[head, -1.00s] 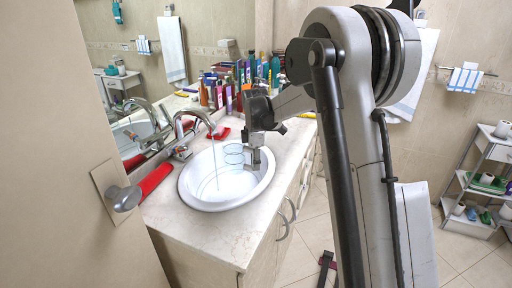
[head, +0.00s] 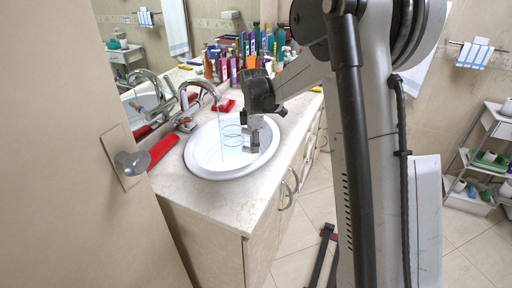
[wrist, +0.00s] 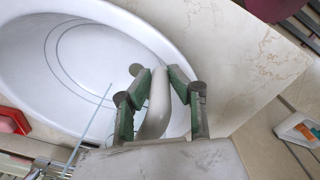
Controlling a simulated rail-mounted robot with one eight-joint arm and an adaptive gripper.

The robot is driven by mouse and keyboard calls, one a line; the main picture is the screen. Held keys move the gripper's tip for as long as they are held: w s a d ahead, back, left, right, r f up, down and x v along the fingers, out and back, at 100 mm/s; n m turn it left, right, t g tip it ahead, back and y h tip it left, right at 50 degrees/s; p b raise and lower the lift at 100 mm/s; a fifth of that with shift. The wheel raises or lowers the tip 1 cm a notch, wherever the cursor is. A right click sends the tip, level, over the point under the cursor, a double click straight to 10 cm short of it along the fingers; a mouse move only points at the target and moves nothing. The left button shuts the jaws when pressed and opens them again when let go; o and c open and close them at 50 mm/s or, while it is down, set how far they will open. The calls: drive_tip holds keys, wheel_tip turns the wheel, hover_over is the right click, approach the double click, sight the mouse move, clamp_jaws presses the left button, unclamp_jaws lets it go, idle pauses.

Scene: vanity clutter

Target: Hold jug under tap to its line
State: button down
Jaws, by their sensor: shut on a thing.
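A clear jug (head: 232,133) is held upright over the white basin (head: 193,158). My gripper (head: 254,140) is on its right side. In the wrist view my gripper (wrist: 160,85) is shut on the jug's pale handle (wrist: 156,108), and the jug's round outlines show faintly against the basin. The chrome tap (head: 203,88) arches over the basin from the left. A thin water stream (head: 220,115) falls from it along the jug's left edge; I cannot tell whether it enters the jug. The fill line and water level are not clear.
Red objects lie by the tap, one a long red roll (head: 163,151). Several bottles (head: 245,60) crowd the back of the counter (head: 225,198). A mirror stands along the left wall. A door handle (head: 132,163) is in the left foreground. The front counter is clear.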

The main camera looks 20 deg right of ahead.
drive_tip(key=w+a+f+b, duration=0.1)
drive_tip(key=w+f, duration=0.1)
drive_tip(key=w, duration=0.5)
drive_tip(key=w+a+f+b, duration=0.1)
drive_tip(key=w+f+b, duration=0.1)
drive_tip(key=w, duration=0.5)
drive_tip(key=shift+w+f, duration=0.25)
drive_tip(key=shift+w, duration=0.15)
idle(6.2)
